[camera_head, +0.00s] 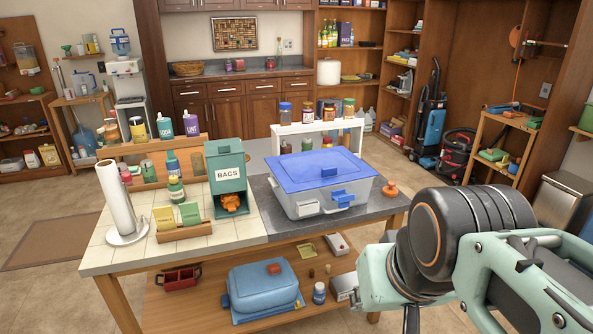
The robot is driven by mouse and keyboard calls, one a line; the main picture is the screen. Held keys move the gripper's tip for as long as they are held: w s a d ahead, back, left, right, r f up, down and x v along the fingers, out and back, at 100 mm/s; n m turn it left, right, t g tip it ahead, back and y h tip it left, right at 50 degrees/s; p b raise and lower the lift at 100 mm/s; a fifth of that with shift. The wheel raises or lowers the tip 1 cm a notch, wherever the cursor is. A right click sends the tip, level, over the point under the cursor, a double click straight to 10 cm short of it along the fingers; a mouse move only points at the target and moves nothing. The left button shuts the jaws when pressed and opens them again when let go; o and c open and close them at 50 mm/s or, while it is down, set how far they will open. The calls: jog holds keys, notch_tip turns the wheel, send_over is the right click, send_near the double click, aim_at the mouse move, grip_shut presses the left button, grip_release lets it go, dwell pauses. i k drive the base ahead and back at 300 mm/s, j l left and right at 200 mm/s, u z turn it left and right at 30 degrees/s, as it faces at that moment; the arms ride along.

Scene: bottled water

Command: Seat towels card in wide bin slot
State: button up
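A wide clear bin (345,201) with a blue lid (320,170) stands on the dark right part of the table. A blank-looking pale plate (308,209) is on its front, with a blue latch and a handle beside it. I cannot tell whether this plate is the slot or a card. No card with readable "towels" lettering shows. My gripper (520,280) is in the right foreground, in front of and to the right of the bin, apart from it. Its pale green linkage shows large, but its fingertips and anything between them cannot be made out.
A green BAGS dispenser (226,172) stands left of the bin. A paper towel roll (117,198) and a wooden card holder (184,231) are further left. An orange knob-like object (390,189) sits right of the bin. A white rack (330,128) with jars stands behind.

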aim_at(301, 205)
jog(key=u, duration=0.6)
jog(key=i+j+u, duration=0.1)
jog(key=i+u, duration=0.8)
jog(key=k, duration=0.1)
